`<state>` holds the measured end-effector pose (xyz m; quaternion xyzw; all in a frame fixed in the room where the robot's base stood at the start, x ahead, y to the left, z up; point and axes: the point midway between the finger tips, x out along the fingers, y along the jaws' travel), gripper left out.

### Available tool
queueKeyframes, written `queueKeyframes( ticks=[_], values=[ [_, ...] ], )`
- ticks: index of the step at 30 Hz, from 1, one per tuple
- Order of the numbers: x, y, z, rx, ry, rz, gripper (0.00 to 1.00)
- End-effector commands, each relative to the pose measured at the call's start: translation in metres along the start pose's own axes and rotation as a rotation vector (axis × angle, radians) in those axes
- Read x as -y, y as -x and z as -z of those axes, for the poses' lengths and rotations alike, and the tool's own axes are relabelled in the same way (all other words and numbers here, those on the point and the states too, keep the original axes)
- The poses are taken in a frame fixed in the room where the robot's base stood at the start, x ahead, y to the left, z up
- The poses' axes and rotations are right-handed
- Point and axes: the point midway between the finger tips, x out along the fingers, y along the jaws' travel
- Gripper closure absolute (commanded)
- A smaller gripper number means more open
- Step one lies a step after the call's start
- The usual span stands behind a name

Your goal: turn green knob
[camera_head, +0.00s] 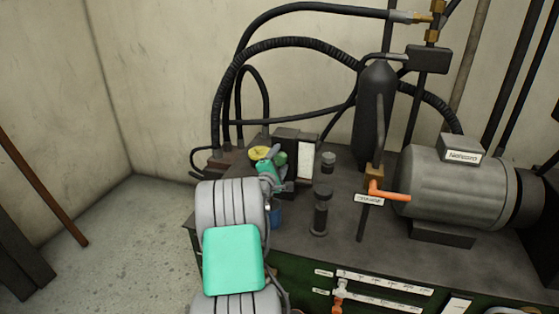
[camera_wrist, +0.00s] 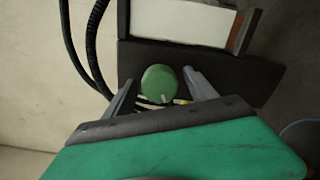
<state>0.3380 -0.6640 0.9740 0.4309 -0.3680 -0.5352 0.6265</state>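The green knob (camera_wrist: 158,83) is round with a pale mark near its lower edge in the wrist view. It sits on a dark block. My gripper (camera_wrist: 160,77) is open, with one finger to the left of the knob and the other to its right. A small gap shows between the knob and each finger. In the head view, the green knob (camera_head: 281,158) is partly hidden by my gripper (camera_head: 272,172), which is right at it. How deep the fingers reach around the knob is hard to tell.
A yellow knob (camera_head: 259,152) is just left of the green one. A dark box with a white label (camera_head: 306,154) stands to the right. Black hoses (camera_head: 245,75) rise behind. A dark cylinder (camera_head: 375,115), orange-handled valve (camera_head: 390,194) and motor (camera_head: 455,185) stand farther right.

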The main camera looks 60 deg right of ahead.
Motion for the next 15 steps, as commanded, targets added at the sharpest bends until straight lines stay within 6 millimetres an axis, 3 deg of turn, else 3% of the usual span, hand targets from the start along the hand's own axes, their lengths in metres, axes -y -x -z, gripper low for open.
queueKeyframes(
  ticks=[8, 15],
  values=[
    [0.000, 0.007, 0.000, 0.000, 0.001, 0.000, 0.35],
    [0.001, 0.055, 0.002, -0.002, 0.002, -0.001, 0.35]
  ],
)
